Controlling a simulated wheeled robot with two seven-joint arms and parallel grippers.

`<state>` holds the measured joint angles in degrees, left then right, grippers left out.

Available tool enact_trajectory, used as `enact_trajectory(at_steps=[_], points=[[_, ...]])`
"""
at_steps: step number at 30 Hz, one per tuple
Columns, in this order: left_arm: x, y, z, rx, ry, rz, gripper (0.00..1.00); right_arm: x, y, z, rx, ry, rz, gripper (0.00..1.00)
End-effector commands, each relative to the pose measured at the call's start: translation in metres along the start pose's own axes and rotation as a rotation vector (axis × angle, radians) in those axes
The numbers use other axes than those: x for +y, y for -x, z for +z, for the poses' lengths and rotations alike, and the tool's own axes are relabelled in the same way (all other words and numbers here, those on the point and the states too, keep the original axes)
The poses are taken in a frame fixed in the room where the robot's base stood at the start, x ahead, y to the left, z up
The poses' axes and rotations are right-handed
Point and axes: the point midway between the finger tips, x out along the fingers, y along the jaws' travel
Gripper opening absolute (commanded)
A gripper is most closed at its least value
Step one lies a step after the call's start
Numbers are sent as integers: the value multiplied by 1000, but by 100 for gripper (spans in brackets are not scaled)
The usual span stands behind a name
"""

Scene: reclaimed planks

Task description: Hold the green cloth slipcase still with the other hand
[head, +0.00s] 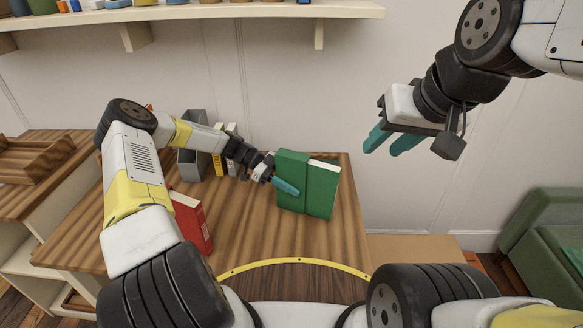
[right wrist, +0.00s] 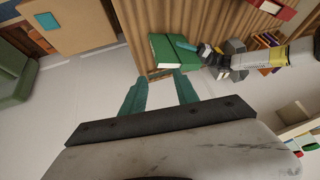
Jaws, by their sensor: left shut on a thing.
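The green cloth slipcase (head: 292,168) stands upright on the wooden table. A green book with cream page edges (head: 324,187) shows at its right side, seemingly partly inside it. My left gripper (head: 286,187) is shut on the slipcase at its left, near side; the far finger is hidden. The slipcase also shows in the right wrist view (right wrist: 172,47), beyond my right fingertips. My right gripper (head: 392,143) is open and empty, up in the air to the right of the slipcase and apart from it. Its spread fingers show in the right wrist view (right wrist: 160,90).
A red book (head: 192,222) stands at the table's left front. A grey holder (head: 193,152) and several upright books (head: 222,150) stand at the back left. A wall shelf (head: 200,13) hangs above. A green armchair (head: 550,235) is at the right. The table front (head: 260,235) is clear.

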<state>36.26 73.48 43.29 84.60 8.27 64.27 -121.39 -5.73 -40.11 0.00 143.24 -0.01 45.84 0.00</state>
Motion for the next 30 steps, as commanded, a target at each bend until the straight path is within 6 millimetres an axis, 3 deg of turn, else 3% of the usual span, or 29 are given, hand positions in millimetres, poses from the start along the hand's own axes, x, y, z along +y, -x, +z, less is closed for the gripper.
enact_trajectory(at_steps=[4,6,11,30], points=[[0,0,0,0,0,-1,0,0,0,0,0,0,0,36],[0,0,0,-1,0,-1,0,0,0,0,-2,-2,0,50],[0,0,0,0,0,-1,0,1,-10,0,-55,-48,-9,50],[0,0,0,0,0,-1,0,7,-128,1,-665,-750,-235,50]])
